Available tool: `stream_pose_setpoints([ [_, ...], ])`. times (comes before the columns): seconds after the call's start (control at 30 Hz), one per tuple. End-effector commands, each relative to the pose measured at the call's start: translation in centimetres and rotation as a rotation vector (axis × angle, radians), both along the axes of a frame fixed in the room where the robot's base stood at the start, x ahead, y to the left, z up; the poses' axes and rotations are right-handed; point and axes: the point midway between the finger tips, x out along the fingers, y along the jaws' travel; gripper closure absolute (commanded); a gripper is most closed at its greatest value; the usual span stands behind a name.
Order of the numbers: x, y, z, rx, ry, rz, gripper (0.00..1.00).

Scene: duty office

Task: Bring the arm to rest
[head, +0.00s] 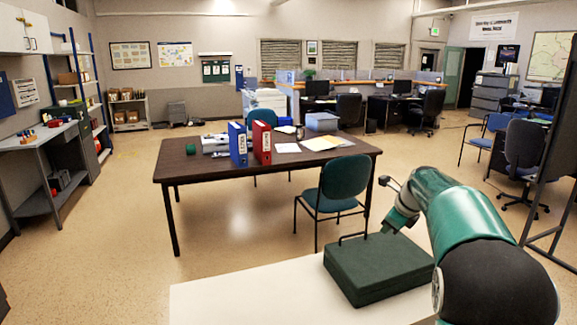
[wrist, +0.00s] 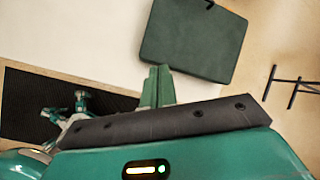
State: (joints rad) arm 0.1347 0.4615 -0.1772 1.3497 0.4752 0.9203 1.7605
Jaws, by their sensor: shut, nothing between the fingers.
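My arm is at the right of the head view, bent over at its elbow. Its gripper (head: 388,229) points down near the back edge of a dark green case. In the wrist view my gripper (wrist: 157,72) has its two green fingers together, with nothing between them. The closed green case (head: 375,268) lies flat on a white surface (head: 250,295). The case also shows in the wrist view (wrist: 195,42), just beyond the fingertips. I cannot tell the height gap between fingertips and case.
Beyond the white surface, a dark table (head: 185,165) holds a blue binder (head: 238,145), a red binder (head: 262,143) and papers. A green chair (head: 340,185) stands close behind the case. A dark board (head: 550,150) stands at the right. Open floor lies left.

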Motion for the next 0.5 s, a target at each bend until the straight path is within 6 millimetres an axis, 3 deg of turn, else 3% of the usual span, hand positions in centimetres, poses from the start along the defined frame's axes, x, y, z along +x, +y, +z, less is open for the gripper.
stream_pose_setpoints([
  [0.03, -1.8, 0.9, 1.5, -0.041, -0.016, 0.073, 1.00],
  [0.2, -8.0, 3.6, 4.4, -0.207, -0.058, 0.356, 1.00],
  [0.5, -19.7, 8.0, 6.6, -0.518, -0.126, 0.877, 1.00],
])
